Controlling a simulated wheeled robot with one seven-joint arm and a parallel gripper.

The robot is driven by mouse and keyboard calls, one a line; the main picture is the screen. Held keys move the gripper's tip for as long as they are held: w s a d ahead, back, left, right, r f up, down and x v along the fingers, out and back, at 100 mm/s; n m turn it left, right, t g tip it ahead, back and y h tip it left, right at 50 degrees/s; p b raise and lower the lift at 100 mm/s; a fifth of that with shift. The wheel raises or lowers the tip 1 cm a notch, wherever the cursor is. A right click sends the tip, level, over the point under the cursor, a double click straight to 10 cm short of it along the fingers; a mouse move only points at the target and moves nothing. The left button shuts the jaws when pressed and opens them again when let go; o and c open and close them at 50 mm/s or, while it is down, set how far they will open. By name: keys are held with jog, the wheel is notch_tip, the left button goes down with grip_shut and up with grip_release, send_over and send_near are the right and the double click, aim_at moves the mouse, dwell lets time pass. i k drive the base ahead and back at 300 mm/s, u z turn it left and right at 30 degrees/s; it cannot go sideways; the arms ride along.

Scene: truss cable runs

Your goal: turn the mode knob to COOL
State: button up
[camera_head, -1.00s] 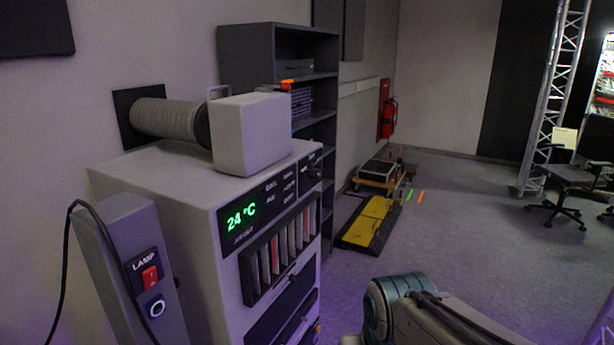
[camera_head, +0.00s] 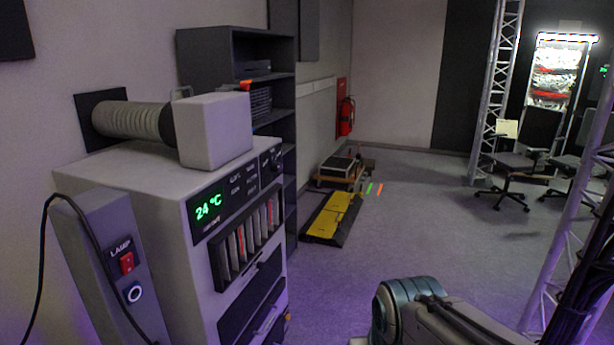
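The air-conditioning cabinet (camera_head: 130,188) stands at the left, a pale box with a dark control panel showing a green "24 °C" display (camera_head: 208,207). A dark round knob (camera_head: 267,163) sits at the far right end of that panel, seen at a steep angle. Its pointer and the labels near it are too small to read. My arm (camera_head: 425,310) shows at the bottom, right of the cabinet and apart from it. My gripper is outside the picture.
A lamp post with a red switch (camera_head: 127,262) and a cable stands in front of the cabinet's left side. A grey shelf (camera_head: 215,52) is behind it. A yellow-black ramp (camera_head: 331,215), chairs (camera_head: 510,170) and a truss (camera_head: 565,245) stand around open floor.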

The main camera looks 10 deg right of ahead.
aim_at(275, 167)
jog(key=z, duration=0.4)
jog(key=k, duration=0.9)
jog(key=z, duration=0.75)
jog(key=i, duration=1.4)
jog(key=u, duration=0.85)
jog(key=i, duration=1.05)
jog(key=u, duration=0.7)
